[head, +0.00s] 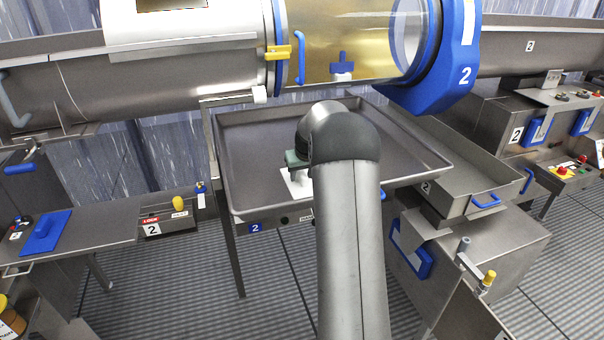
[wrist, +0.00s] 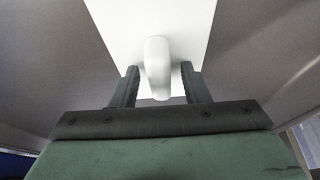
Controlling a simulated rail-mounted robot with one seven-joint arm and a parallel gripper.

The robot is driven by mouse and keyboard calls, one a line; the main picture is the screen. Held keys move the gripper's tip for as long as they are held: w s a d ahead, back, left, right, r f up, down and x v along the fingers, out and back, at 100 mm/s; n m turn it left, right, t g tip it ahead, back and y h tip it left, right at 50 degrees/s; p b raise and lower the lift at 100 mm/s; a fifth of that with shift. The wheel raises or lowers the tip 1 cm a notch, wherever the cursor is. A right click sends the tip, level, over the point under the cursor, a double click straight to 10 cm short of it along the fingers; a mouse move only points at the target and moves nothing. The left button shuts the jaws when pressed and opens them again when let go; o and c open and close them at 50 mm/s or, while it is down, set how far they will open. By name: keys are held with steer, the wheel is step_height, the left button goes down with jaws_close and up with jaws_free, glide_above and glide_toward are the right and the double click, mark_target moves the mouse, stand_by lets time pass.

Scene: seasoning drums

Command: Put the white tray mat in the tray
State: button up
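The white tray mat (head: 299,186) shows in the head view inside the front part of the big grey metal tray (head: 250,178), mostly hidden by my arm. In the wrist view the mat (wrist: 112,24) is a flat white sheet with a rounded white handle (wrist: 157,62). My gripper (wrist: 159,70) has its two dark fingers on either side of this handle, with a gap visible on both sides. In the head view my gripper (head: 295,168) is low over the mat. I cannot tell whether the mat lies flat on the tray floor.
A large drum (head: 350,45) with a blue ring hangs over the tray's back edge. A smaller metal tray (head: 440,165) with a blue handle stands to the right. A metal side table (head: 85,225) with a blue pad is at left. The tray floor around the mat is bare.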

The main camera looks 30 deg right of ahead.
steer(key=shift+r, duration=0.35)
steer(key=b+v, duration=0.1)
steer(key=v, duration=1.1)
steer(key=s+a+n+g, duration=0.1)
steer(key=s+a, duration=0.5)
steer(key=a, duration=0.7)
steer(key=s+a+f+g, duration=0.1)
steer(key=s+a+f, duration=0.2)
steer(key=s, duration=0.6)
steer(key=s+a+f+n+g+y, duration=0.1)
steer(key=s+a+f, duration=0.2)
steer(key=s+a, duration=0.5)
steer(key=s+a+f+n+g, duration=0.1)
steer(key=s+a+f, duration=0.2)
steer(key=s+a, duration=0.3)
steer(key=s, duration=0.5)
steer(key=shift+a, duration=0.2)
